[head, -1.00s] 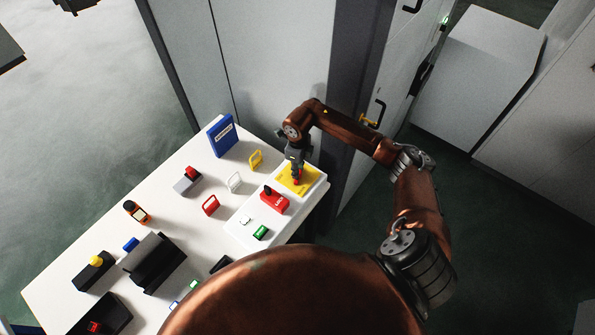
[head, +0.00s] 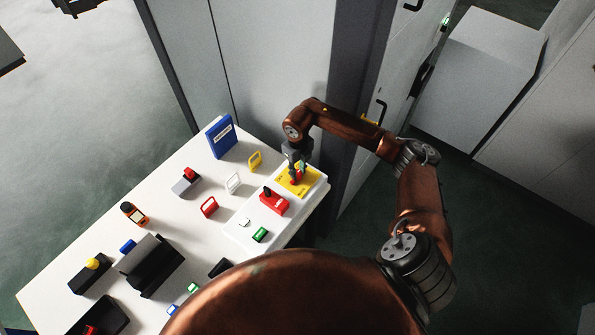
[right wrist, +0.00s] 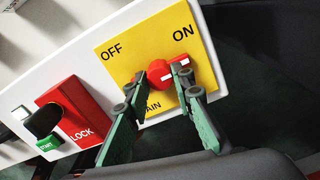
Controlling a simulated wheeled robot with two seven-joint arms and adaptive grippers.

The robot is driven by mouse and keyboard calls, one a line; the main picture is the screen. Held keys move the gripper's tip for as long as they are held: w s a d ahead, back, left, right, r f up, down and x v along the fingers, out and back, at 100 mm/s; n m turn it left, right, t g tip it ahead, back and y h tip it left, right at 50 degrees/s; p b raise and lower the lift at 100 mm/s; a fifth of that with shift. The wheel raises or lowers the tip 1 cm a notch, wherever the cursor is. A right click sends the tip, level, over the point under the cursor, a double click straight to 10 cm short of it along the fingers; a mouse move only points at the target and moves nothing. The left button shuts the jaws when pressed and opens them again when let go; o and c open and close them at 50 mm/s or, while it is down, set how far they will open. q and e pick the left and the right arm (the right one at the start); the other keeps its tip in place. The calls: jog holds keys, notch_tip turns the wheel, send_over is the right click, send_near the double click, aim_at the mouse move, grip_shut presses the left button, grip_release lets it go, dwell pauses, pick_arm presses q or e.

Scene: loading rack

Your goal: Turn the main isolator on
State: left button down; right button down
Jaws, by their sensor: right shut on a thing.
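The main isolator is a red rotary handle (right wrist: 158,73) on a yellow plate (right wrist: 122,72) marked OFF at left and ON at right. White marks show on the handle, and its arm points to the right, on the ON side, partly hidden by a fingertip. My right gripper (right wrist: 155,82) is shut on the handle, with one green finger on each side of it. In the head view, my right gripper (head: 299,165) reaches down onto the yellow plate (head: 309,181) at the panel's far end. My left gripper is not in view.
The white panel (right wrist: 78,75) also carries a red LOCK block (right wrist: 75,112) with a black knob and a green START button (right wrist: 48,142). Coloured tags, a blue binder (head: 222,137) and black holders stand on the white table (head: 165,240). A grey cabinet (head: 275,60) rises behind.

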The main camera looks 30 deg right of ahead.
aim_at(298, 173)
jog(key=c, duration=1.7)
grip_release()
jog(key=shift+o, duration=0.2)
notch_tip(298, 173, up, 12)
